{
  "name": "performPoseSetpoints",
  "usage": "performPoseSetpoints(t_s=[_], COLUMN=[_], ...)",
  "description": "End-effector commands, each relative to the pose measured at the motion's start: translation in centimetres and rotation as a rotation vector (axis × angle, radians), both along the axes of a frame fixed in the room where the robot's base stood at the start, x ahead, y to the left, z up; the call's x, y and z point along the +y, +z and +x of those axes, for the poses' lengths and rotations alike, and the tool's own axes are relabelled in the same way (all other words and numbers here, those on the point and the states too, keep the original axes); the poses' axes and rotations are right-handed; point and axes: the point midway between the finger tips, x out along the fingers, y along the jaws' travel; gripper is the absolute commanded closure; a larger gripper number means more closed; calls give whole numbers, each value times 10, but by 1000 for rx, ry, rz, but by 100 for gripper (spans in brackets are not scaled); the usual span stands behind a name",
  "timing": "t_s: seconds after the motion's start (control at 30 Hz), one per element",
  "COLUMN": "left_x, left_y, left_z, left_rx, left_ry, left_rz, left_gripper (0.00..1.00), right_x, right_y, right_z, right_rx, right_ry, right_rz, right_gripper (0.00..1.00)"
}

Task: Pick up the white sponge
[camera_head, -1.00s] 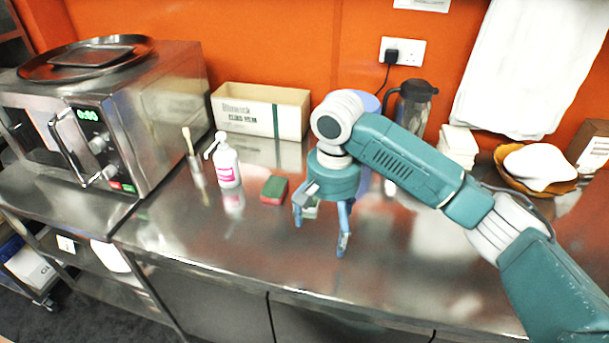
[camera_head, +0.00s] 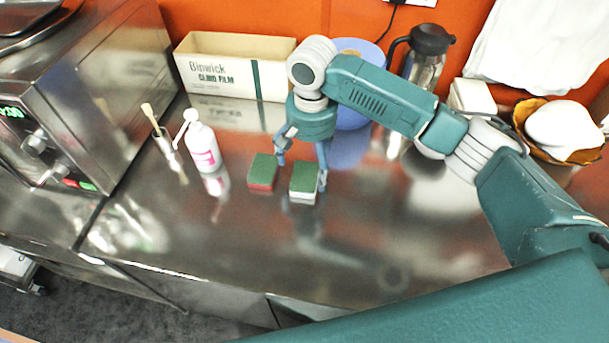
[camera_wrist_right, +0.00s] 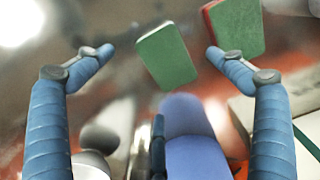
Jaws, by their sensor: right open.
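The white sponge (camera_head: 303,199) lies flat on the steel counter, with a green top and a white lower layer. My right gripper (camera_head: 302,172) is open, with its fingers apart beside and behind the sponge. In the right wrist view the sponge (camera_wrist_right: 167,56) shows between the fingertips of the open gripper (camera_wrist_right: 160,54), with gaps to both sides. I cannot tell how high the fingertips are above the counter. My left gripper is not in view.
A red sponge with a green top (camera_head: 262,172) lies close to the left, near one finger. A pump bottle (camera_head: 203,148), cardboard box (camera_head: 235,68), blue round item (camera_head: 352,118) and dark-lidded jug (camera_head: 427,62) stand around. The front counter (camera_head: 380,225) is clear.

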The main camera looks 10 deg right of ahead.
Motion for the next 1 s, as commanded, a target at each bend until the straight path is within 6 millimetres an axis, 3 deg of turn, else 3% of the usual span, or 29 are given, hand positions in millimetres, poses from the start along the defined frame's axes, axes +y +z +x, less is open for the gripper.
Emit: performPoseSetpoints(t_s=[0.4, 0.7, 0.87, 1.0], left_x=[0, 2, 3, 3], left_y=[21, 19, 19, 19], left_z=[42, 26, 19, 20], left_rx=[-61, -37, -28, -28], left_ry=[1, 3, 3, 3], left_rz=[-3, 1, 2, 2], left_gripper=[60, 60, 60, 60], right_x=[-2, -2, -2, -2], right_y=[-49, -56, -55, -55], right_z=[-1, -1, -1, -1], right_rx=[2, -1, -1, -1], right_ry=[-1, 1, 1, 1], right_rz=[-1, 0, 0, -1], right_gripper=[6, 6, 35, 39])
